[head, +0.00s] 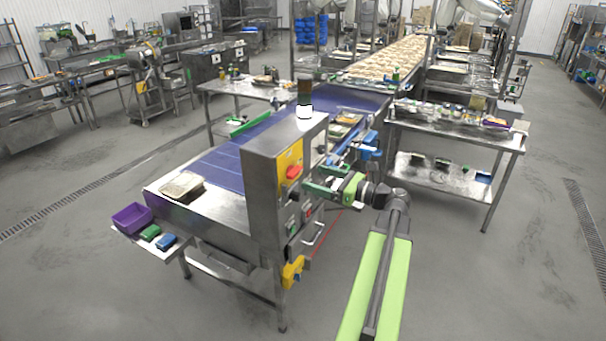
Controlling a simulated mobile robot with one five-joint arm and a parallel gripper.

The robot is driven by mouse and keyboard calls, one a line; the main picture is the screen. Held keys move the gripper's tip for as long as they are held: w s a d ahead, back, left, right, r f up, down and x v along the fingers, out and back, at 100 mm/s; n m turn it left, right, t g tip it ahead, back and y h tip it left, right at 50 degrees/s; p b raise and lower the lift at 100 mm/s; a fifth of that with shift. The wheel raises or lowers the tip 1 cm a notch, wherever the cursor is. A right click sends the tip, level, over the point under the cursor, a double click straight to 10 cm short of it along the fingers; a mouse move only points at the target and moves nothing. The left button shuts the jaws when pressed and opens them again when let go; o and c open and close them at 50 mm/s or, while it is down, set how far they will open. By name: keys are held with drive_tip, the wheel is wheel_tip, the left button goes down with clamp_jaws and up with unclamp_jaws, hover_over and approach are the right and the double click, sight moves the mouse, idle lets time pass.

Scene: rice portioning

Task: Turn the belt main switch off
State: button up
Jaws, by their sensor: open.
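A steel control cabinet (262,190) stands at the near end of the belt. A yellow plate (291,157) with a red knob (293,172) is on its right-hand face. Small dark and red controls (307,213) sit lower on that face. Which control is the main switch, and its position, I cannot tell. My gripper (313,190) is open, with green jaws pointing left toward this face, just right of and below the red knob. Whether the jaws touch anything is too small to tell.
The blue belt (222,166) runs behind the cabinet. A signal lamp (305,100) stands on top. A yellow part (292,272) hangs below. A steel table (455,130) with items stands at right. A purple bin (132,217) is at left. Floor at front right is clear.

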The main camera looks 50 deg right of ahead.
sight(298, 172)
drive_tip(key=x, duration=0.5)
drive_tip(key=shift+w+a, duration=0.1)
drive_tip(key=shift+w, duration=0.3)
drive_tip(key=shift+c, duration=0.3)
drive_tip(key=c, duration=1.3)
